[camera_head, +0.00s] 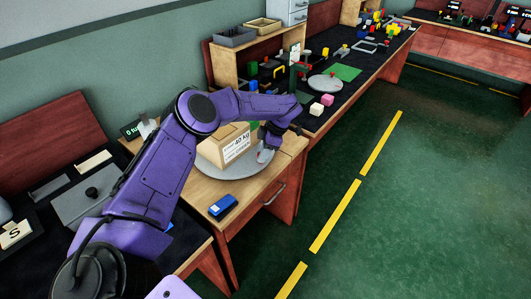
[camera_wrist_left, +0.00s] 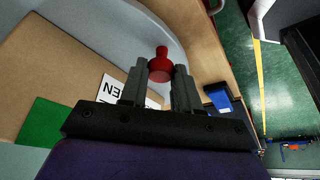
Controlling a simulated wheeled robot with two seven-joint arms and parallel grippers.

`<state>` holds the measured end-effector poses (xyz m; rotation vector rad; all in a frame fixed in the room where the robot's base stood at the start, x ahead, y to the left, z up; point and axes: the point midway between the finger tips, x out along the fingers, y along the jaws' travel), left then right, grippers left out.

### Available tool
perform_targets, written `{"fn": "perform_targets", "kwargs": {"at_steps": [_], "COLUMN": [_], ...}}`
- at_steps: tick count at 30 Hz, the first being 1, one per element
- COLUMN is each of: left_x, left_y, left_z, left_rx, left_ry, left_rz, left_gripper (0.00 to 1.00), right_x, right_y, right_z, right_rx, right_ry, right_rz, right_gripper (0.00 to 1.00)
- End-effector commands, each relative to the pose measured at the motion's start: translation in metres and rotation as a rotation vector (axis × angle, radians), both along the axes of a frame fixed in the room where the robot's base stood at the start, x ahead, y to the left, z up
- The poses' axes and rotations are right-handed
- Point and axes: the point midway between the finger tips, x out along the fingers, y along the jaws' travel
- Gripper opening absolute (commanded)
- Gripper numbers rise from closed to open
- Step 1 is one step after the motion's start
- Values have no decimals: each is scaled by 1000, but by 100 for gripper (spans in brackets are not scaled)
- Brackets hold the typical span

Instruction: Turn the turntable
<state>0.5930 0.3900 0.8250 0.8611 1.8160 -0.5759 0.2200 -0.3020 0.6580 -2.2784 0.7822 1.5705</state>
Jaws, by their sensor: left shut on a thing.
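The turntable (camera_head: 238,172) is a round grey disc on a wooden bench top. A cardboard box (camera_head: 211,151) with a white "40 kg" label stands on it. My left gripper (camera_head: 265,153) is low at the right side of the disc, beside the box. In the left wrist view its two fingers are shut on a red knob (camera_wrist_left: 161,64) at the grey turntable rim (camera_wrist_left: 153,32). My left arm covers part of the box in the head view. My right gripper is not in view.
A blue device (camera_head: 223,207) lies on the bench in front of the disc. Past the turntable, a dark bench holds pink and white cubes (camera_head: 321,104) and a smaller grey disc (camera_head: 325,83). A wooden shelf (camera_head: 225,66) stands behind. Green floor (camera_head: 400,200) is clear at right.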

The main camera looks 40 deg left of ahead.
Motion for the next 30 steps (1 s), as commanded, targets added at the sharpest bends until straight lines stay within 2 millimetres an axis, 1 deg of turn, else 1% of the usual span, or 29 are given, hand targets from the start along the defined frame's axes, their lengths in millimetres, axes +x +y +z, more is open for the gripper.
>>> {"fn": "perform_targets", "kwargs": {"at_steps": [1, 9, 10, 11, 12, 19, 22, 23, 26, 30], "left_x": [0, 0, 0, 0, 0, 1, 3, 4, 9, 18], "left_y": [3, 2, 2, 2, 2, -1, -3, -4, -10, -20], "left_z": [2, 1, 1, 1, 1, 0, 6, 9, 28, 61], "left_rx": [4, 4, 5, 5, 4, 2, 2, 2, 3, 4], "left_ry": [-2, -2, -3, -2, -2, -1, -2, -2, -5, -6], "left_rz": [6, 5, 4, 3, 4, -1, -1, -1, -1, -2], "left_gripper": [0, 0, 41, 51, 55, 55, 55, 55, 55, 55], "right_x": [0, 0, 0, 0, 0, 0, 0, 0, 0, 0], "right_y": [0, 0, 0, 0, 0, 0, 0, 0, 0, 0], "right_z": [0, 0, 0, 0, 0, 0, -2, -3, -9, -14], "right_rx": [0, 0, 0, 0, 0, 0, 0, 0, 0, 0], "right_ry": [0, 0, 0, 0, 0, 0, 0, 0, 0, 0], "right_rz": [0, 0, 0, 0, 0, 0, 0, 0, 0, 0], "right_gripper": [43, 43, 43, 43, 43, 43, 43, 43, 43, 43]}}
